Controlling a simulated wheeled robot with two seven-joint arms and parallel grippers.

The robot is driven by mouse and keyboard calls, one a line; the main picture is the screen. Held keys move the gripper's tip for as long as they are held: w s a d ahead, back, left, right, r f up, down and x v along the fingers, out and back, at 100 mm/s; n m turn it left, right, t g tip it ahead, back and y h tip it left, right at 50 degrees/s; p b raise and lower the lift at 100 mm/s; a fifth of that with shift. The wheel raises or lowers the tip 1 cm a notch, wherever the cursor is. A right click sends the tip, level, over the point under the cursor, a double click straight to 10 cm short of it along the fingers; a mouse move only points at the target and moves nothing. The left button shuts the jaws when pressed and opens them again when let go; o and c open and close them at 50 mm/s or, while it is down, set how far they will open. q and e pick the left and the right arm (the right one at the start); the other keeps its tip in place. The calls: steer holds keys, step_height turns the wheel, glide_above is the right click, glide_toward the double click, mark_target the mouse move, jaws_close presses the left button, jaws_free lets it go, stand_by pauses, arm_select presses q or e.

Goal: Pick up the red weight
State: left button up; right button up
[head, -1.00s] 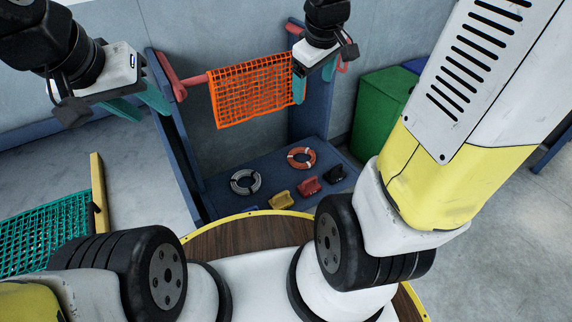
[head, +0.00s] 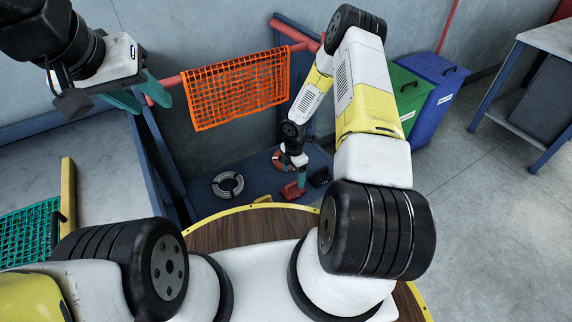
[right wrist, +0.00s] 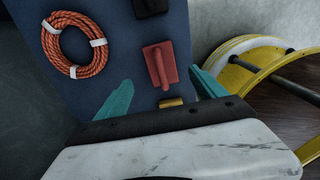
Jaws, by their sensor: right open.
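The red weight (head: 290,191) lies on the blue bench shelf (head: 258,192), partly covered by my right gripper (head: 300,180) in the head view. The right wrist view shows the red weight (right wrist: 160,65) whole, with its raised handle. There my right gripper (right wrist: 162,92) has its teal fingers wide apart on either side of it, with nothing held. The height between fingers and weight is hard to tell. My left gripper (head: 146,98) hangs at upper left, well away from the weight, its teal fingers apart and empty.
A black weight (head: 320,177), a grey rope coil (head: 228,185) and an orange rope coil (right wrist: 75,45) lie nearby. A yellow weight (right wrist: 171,102) shows between the fingers. An orange net (head: 235,90) hangs above. Green (head: 405,85) and blue (head: 440,85) bins stand right.

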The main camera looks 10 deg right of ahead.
mark_target(293, 184)
step_height(293, 184, down, 9)
steer(key=shift+s+r, duration=0.15)
steer(key=shift+r, duration=0.1)
jaws_close()
stand_by(0.4)
